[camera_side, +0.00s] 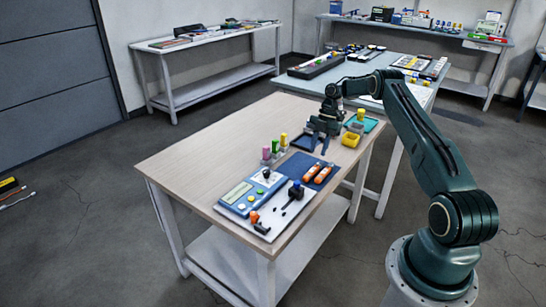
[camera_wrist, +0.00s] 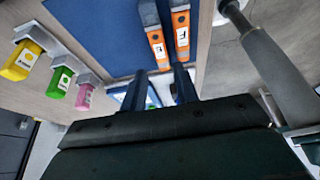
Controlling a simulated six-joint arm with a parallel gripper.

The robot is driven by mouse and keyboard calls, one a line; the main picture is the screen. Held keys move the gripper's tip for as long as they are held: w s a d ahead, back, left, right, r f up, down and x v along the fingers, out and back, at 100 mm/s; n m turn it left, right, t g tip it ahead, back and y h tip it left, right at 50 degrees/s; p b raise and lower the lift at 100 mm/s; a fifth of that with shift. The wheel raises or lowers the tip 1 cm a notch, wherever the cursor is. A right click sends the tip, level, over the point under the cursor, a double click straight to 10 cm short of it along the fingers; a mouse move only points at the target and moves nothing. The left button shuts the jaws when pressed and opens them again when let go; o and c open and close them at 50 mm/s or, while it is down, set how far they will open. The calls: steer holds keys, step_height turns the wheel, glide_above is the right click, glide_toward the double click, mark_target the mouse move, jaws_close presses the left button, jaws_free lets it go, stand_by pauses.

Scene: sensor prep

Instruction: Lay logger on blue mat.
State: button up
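The blue mat (camera_side: 298,163) lies on the wooden table; it also shows in the wrist view (camera_wrist: 95,35). Two orange-and-grey devices with white labels, a left one (camera_side: 309,172) and a right one (camera_side: 323,175), lie side by side at the mat's right part. They show in the wrist view too, left (camera_wrist: 157,42) and right (camera_wrist: 181,30). I cannot tell which thing is the logger. My gripper (camera_wrist: 160,75) is over the table behind the mat, its two dark fingers apart with nothing seen between them. It also shows in the side view (camera_side: 313,138).
Pink (camera_side: 266,153), green (camera_side: 275,146) and yellow (camera_side: 284,139) upright pieces stand left of the mat. A blue panel with a screen (camera_side: 240,193) and a white board (camera_side: 280,213) lie in front. The table's left half is clear.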

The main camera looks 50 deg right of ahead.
steer(key=shift+r, duration=0.1)
stand_by(0.3)
steer(key=a+r+m+t+h, duration=0.1)
steer(key=a+r+m, duration=0.3)
steer(key=a+r, duration=0.85)
steer(key=a+r+m+t+h, duration=0.15)
steer(key=a+r+m, duration=0.25)
steer(key=a+r, duration=0.85)
steer(key=s+a+r+m, duration=0.3)
steer(key=s+a+r, duration=0.1)
steer(key=s+r, duration=0.25)
steer(key=s+a+f+m+t+h, duration=0.1)
steer(key=s+a+m, duration=0.2)
steer(key=s, duration=0.7)
steer(key=s+a+f+m+t+h, duration=0.1)
steer(key=s+a+m, duration=0.3)
steer(key=s, duration=0.6)
steer(key=shift+f+t, duration=0.15)
steer(key=shift+t, duration=0.4)
